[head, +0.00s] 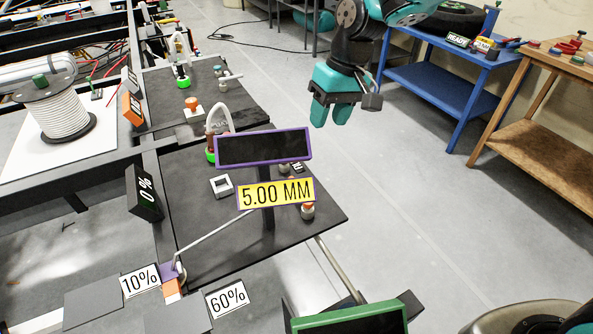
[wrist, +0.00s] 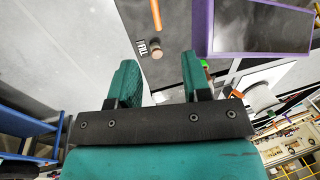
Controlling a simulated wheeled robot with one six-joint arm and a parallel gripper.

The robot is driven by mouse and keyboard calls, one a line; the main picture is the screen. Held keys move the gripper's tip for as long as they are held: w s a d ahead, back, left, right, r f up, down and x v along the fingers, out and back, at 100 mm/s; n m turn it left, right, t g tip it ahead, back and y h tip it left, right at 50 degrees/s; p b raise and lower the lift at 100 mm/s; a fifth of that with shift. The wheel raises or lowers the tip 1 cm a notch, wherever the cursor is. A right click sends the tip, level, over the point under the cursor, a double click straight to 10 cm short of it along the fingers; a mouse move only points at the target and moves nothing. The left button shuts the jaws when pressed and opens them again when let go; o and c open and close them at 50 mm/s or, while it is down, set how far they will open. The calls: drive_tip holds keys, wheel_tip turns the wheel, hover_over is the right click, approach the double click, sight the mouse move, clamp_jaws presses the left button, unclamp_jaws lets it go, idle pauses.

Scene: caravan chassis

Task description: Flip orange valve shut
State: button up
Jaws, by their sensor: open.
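My gripper (head: 331,118) hangs open and empty over the grey floor, right of the black panels, teal fingers pointing down. In the wrist view, my gripper (wrist: 160,68) shows its two fingers apart. Beyond them lie an orange bar (wrist: 155,14) and a round brownish knob (wrist: 157,55) beside a small black-and-white label. In the head view, an orange knob (head: 191,103) sits on a white base on the far panel, and a small orange-topped fitting (head: 308,211) is on the near panel. I cannot tell which orange part is the valve; none is touched.
A purple-framed screen (head: 263,149) and a yellow "5.00 MM" sign (head: 276,193) stand over the near black panel (head: 215,240). A blue table (head: 440,90) and a wooden bench (head: 530,115) stand at right. A white coil (head: 60,112) is at left. The floor between is clear.

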drive_tip(key=w+a+f+p, duration=0.1)
drive_tip(key=w+a+f, duration=0.2)
drive_tip(key=w+f, duration=0.3)
drive_tip(key=shift+h, duration=0.3)
drive_tip(key=a+f+p, duration=0.1)
drive_tip(key=f, duration=0.4)
drive_tip(key=a+f+p, duration=0.1)
drive_tip(key=f, duration=0.5)
drive_tip(key=f+p, duration=0.1)
drive_tip(key=f, duration=0.4)
drive_tip(key=shift+s+a+f, duration=0.4)
clamp_jaws()
